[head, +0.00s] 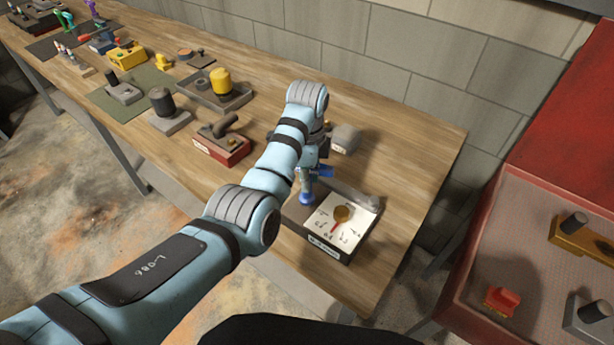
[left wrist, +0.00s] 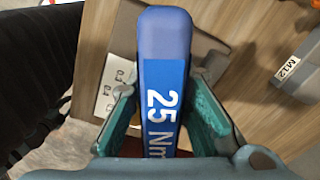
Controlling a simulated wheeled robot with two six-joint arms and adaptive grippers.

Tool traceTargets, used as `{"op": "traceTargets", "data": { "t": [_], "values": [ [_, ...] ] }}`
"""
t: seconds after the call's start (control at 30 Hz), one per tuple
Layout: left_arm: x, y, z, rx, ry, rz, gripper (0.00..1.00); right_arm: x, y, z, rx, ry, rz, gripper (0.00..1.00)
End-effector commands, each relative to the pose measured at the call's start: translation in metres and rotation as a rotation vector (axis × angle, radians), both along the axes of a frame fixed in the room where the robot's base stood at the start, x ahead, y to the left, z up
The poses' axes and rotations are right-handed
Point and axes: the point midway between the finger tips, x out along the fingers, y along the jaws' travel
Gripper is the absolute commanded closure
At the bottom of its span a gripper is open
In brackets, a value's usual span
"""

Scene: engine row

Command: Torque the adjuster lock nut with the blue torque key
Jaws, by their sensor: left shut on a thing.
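My left gripper (head: 318,167) is shut on the blue torque key (head: 306,190) above the right end of the bench. In the left wrist view the teal fingers (left wrist: 165,112) grip both sides of the blue key (left wrist: 165,45), marked "25 Nm". A dark fixture with a white numbered dial plate (head: 326,240) sits just right of the key. A round brass part (head: 342,214) and a red pointer are on the plate. I cannot make out which part is the lock nut. I cannot tell whether the key touches the fixture. My right gripper is not in view.
A grey block (head: 345,138), labelled M12 in the left wrist view (left wrist: 288,68), stands behind. A red-fronted fixture (head: 222,148) and a tray with a yellow cylinder (head: 220,82) stand farther left. A red cart (head: 470,235) is at right.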

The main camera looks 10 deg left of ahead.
Motion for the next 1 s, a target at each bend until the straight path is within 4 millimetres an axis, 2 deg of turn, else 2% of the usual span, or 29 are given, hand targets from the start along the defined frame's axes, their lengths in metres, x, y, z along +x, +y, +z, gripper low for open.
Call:
{"op": "traceTargets", "data": {
  "t": [0.47, 0.53, 0.6, 0.77, 0.87, 1.0],
  "values": [
    [-0.001, -0.001, -0.002, -0.001, 0.001, -0.010, 1.00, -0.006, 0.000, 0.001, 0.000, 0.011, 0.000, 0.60],
    [-0.001, -0.001, -0.002, 0.000, 0.001, -0.082, 1.00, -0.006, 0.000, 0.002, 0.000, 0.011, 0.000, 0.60],
    [-0.001, 0.000, -0.002, -0.001, 0.001, -0.247, 1.00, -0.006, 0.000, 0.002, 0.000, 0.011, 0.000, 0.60],
    [-0.001, 0.000, -0.002, -0.001, 0.001, -0.233, 1.00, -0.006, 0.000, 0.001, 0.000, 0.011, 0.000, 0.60],
    [0.000, 0.000, 0.004, -0.001, -0.001, -0.232, 1.00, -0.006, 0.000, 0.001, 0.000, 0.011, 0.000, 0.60],
    [0.000, 0.000, 0.023, -0.001, -0.002, -0.232, 1.00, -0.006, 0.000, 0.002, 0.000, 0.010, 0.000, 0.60]
  ]
}}
